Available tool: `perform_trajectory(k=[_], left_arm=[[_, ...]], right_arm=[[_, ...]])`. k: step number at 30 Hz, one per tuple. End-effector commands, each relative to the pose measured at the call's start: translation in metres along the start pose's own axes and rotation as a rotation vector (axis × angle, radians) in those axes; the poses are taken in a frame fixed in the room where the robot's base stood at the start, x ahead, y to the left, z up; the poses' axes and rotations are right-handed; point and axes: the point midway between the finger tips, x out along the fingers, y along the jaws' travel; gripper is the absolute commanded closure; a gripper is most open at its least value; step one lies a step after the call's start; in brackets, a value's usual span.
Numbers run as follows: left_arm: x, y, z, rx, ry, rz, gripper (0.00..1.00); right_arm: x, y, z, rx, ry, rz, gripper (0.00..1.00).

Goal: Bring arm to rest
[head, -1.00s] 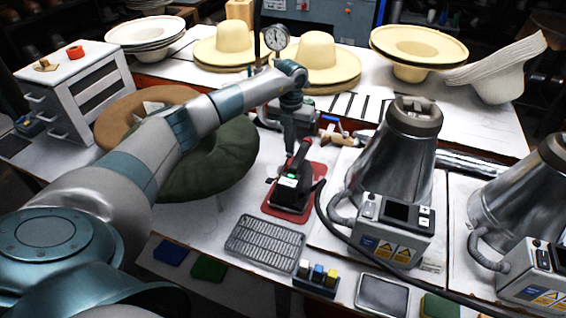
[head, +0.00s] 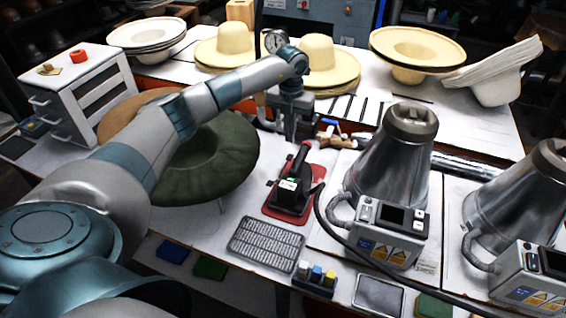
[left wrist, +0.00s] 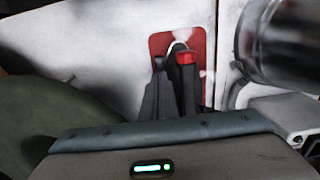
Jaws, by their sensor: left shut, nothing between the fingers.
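My left arm (head: 170,125) reaches across the table from the left in the head view. Its gripper (head: 291,138) points down, shut and empty, just behind a black hand tool with a red-edged handle (head: 292,192). The tool rests on a red pad (head: 316,172), which also shows in the left wrist view (left wrist: 158,42). In that view dark finger shapes overlap the tool, so their exact gap from it is hard to judge. My right gripper is not in view.
A green felt hat (head: 215,165) lies under my left forearm. Two metal cones (head: 395,160) (head: 515,200) with control boxes stand at right. Straw hats (head: 330,62) line the back, and a white drawer unit (head: 75,90) stands left. A perforated tray (head: 266,243) lies in front.

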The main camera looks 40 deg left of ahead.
Motion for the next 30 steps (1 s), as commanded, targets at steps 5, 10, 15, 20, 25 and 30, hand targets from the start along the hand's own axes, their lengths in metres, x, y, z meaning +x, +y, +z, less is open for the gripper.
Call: perform_trajectory(k=[5,10,15,20,25,30], left_arm=[[-0.011,0.000,0.000,0.000,0.000,0.000,1.00],[-0.012,0.000,0.000,0.000,0.001,0.000,1.00],[-0.012,0.000,0.000,0.000,0.000,0.000,1.00],[-0.012,0.000,0.000,0.000,0.000,0.000,1.00],[-0.013,0.000,0.000,0.000,0.000,0.000,1.00],[-0.028,0.000,0.000,0.000,0.000,-0.001,1.00]], right_arm=[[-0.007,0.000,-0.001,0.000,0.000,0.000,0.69],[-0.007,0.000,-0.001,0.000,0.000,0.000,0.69],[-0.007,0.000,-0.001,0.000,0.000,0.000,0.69],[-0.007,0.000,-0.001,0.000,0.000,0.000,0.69],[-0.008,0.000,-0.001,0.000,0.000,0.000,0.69],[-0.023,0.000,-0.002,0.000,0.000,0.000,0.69]])
